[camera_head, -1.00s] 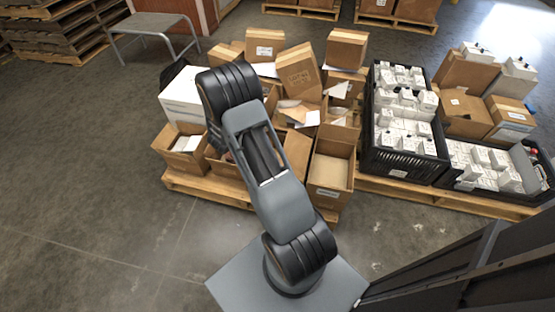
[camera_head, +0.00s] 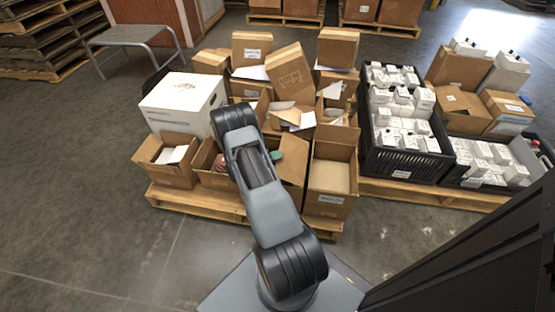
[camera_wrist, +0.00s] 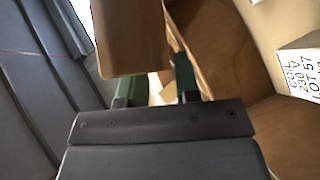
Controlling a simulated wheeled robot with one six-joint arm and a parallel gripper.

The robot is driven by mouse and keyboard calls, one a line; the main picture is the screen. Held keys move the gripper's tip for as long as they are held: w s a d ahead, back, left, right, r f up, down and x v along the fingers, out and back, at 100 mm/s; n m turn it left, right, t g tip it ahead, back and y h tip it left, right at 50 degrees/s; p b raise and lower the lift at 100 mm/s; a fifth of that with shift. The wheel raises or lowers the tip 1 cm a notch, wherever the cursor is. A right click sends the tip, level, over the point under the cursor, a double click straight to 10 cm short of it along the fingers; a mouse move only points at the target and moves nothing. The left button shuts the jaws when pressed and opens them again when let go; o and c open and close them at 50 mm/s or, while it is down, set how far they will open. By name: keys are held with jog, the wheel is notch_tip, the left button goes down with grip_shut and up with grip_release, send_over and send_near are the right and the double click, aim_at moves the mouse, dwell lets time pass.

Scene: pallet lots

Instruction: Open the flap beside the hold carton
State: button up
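In the wrist view my gripper (camera_wrist: 156,90) has its two green fingers apart. A brown cardboard flap (camera_wrist: 130,38) stands at the fingers and covers part of the left one, with no visible grip on it. A carton's brown inside (camera_wrist: 215,45) lies right of the fingers. A small white box (camera_wrist: 303,68) there is printed "COIL 230 V LOT 57". In the head view the arm hides most of the gripper; a bit of green shows among open cartons, beside a raised flap (camera_head: 294,160). I cannot tell which carton is the hold carton.
An open, nearly empty carton (camera_head: 331,190) stands to the right, and one with papers (camera_head: 164,178) to the left. A large white box (camera_head: 180,101) is behind. A black crate (camera_head: 402,164) of white boxes stands farther right.

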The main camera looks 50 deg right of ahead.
jog(key=shift+x, duration=0.85)
grip_shut()
